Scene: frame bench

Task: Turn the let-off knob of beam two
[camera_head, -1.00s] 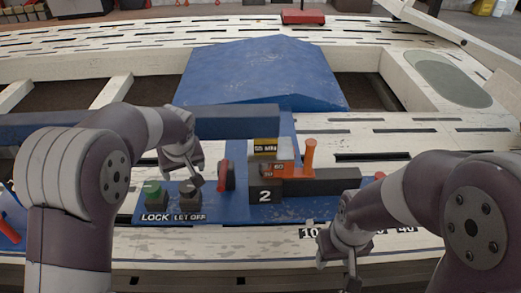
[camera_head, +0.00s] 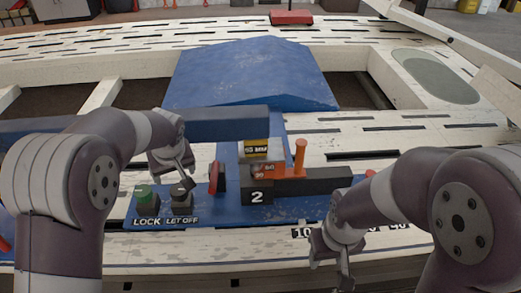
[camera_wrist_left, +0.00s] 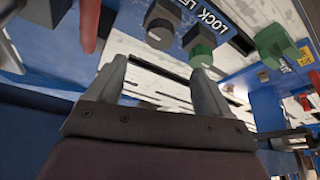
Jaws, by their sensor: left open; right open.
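The let-off knob (camera_head: 181,195) of beam two is a dark round knob on the blue panel, just behind the LET OFF label (camera_head: 182,221). In the left wrist view the knob (camera_wrist_left: 160,27) lies beyond the fingers, with a gap. My left gripper (camera_head: 188,181) is open, close above and behind the knob in the head view; its two fingers (camera_wrist_left: 158,84) are apart with nothing between them. Its tips partly overlap the knob in the head view. My right gripper (camera_head: 334,266) is open and empty at the front edge, far right of the knob.
The green lock knob (camera_head: 146,198) stands just left. A red lever (camera_head: 217,178), the black block marked 2 (camera_head: 257,193) and an orange handle (camera_head: 300,157) stand to the right. A blue bar (camera_head: 225,124) runs behind. Another green knob (camera_wrist_left: 273,42) shows in the wrist view.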

